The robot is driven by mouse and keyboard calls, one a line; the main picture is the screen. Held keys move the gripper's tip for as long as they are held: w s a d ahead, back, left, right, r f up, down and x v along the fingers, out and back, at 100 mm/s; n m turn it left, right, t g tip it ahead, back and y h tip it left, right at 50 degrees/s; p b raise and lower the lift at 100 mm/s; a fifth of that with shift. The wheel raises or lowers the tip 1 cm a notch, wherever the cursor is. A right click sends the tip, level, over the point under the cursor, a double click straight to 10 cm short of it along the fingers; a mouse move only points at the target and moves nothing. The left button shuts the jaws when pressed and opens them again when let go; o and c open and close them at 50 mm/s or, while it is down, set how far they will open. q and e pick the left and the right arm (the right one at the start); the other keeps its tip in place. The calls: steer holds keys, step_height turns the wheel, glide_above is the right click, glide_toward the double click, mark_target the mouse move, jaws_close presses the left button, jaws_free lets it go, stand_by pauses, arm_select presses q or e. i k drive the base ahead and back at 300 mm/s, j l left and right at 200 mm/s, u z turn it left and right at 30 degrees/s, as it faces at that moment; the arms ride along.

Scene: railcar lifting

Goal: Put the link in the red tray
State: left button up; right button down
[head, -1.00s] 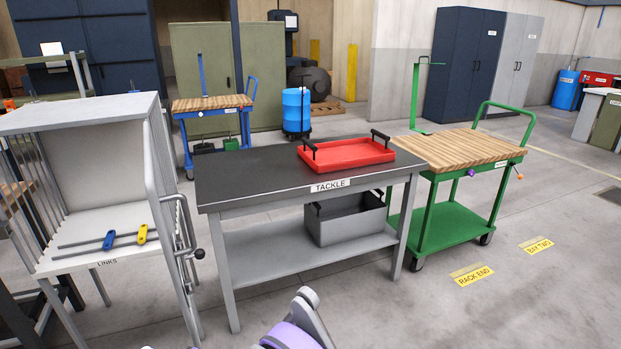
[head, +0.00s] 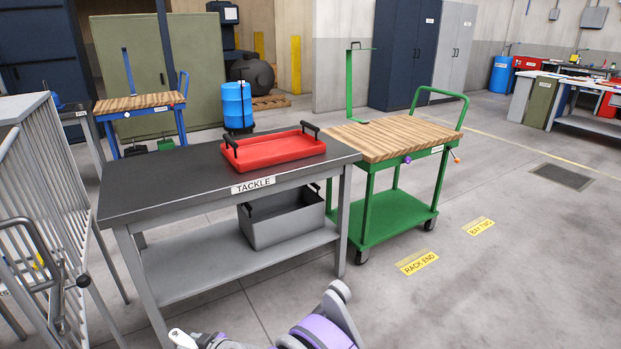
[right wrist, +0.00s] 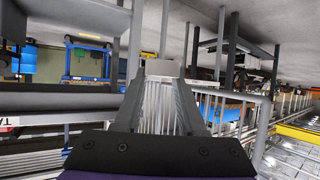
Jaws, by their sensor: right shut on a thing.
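The red tray (head: 275,151) lies on the dark top of the grey bench marked TACKLE (head: 160,180). It has two black handles and looks empty. My right gripper (right wrist: 160,82) is shut on a pale grey piece (right wrist: 162,68) at its fingertips. The piece looks like a link, but most of it is hidden. A small white end (head: 182,339) shows at the bottom of the head view beside my purple arm; I cannot tell if it is the same piece. The gripper is apart from the tray. My left gripper is not in view.
The barred links rack (head: 35,190) stands left of the bench, with a bit of yellow behind its bars. A grey bin (head: 282,218) sits on the bench's lower shelf. A green cart (head: 395,215) stands right of the bench.

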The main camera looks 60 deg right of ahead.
mark_target(273, 151)
steer(key=l+z, duration=0.4)
steer(key=i+l+z, duration=0.1)
steer(key=l+z, duration=0.25)
